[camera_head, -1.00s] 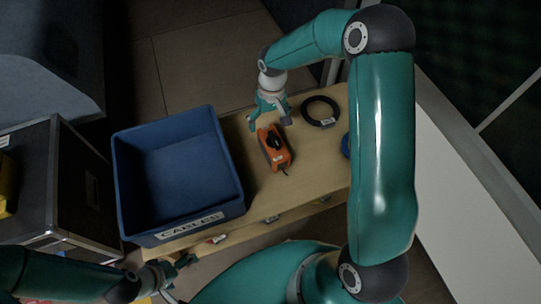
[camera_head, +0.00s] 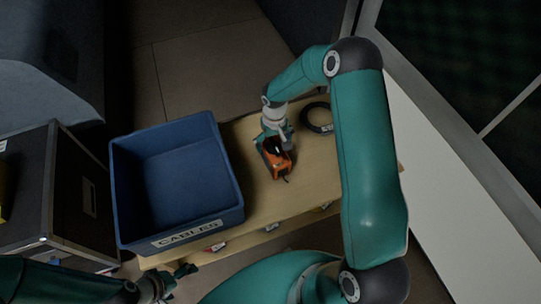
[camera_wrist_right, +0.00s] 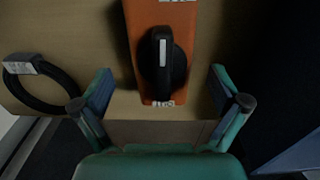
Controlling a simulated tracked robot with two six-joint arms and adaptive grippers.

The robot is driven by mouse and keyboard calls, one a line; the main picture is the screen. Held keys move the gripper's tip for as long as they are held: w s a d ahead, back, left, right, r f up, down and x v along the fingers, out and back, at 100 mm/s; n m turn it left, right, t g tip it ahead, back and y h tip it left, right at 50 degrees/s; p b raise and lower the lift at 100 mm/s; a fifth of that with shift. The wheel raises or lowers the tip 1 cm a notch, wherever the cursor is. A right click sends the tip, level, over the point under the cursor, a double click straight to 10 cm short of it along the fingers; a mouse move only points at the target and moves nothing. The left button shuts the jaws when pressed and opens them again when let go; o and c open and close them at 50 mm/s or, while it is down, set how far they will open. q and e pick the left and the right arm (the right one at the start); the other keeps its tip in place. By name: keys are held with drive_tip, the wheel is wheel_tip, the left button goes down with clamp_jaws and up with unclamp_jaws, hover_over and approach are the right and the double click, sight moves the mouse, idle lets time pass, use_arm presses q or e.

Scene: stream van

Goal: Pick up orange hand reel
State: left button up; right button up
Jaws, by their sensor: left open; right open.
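The orange hand reel (camera_head: 277,166) lies on the wooden table, right of the blue crate. It is a boxy orange body with a black handle on top, and it also shows in the right wrist view (camera_wrist_right: 163,60). My right gripper (camera_head: 274,143) is open at the reel's far end and partly hides it in the head view. In the wrist view its two fingers (camera_wrist_right: 162,98) are spread on either side of the reel's near end, apart from it. My left gripper (camera_head: 177,278) is open and empty in front of the table, at the bottom left.
A blue crate (camera_head: 231,213) labelled CABLES stands on the left of the table (camera_head: 308,185) and looks empty. A coiled black cable (camera_head: 309,124) lies right of the reel, on the wrist view's left (camera_wrist_right: 22,104). A dark case (camera_head: 84,195) stands left of the table.

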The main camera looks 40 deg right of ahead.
wheel_tip(320, 180, down, 4)
drive_tip(key=shift+a+f, duration=0.15)
drive_tip(key=shift+f, duration=0.1)
drive_tip(key=c, duration=1.6)
